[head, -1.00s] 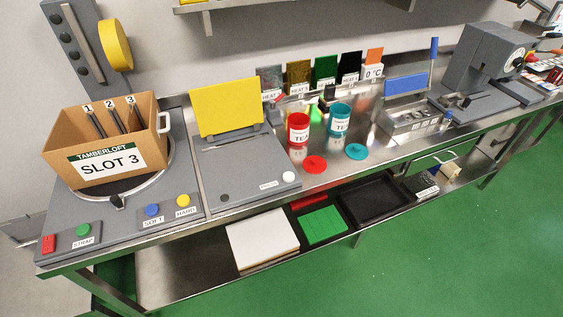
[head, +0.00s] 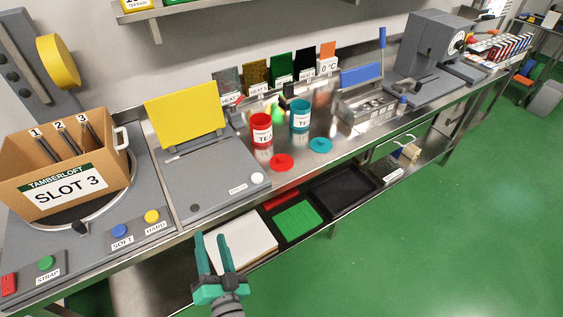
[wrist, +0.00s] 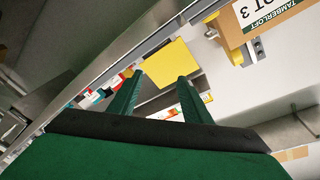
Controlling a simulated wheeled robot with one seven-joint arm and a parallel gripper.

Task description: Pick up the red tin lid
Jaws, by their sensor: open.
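The red tin lid (head: 281,162) lies flat on the steel bench, just in front of the red tin (head: 261,130). A teal lid (head: 321,145) lies to its right, in front of the teal tin (head: 300,114). My gripper (head: 212,246) is open and empty in the head view, in front of the bench's front edge, below and to the left of the red lid. In the wrist view my gripper (wrist: 157,90) shows both green fingers spread with nothing between them. I cannot make out the red lid clearly in the wrist view.
A grey station with a yellow panel (head: 186,117) stands left of the lids. A cardboard box (head: 62,165) sits further left. A lower shelf holds a white board (head: 240,244), a green tray (head: 297,219) and a black tray (head: 342,190). The green floor in front is clear.

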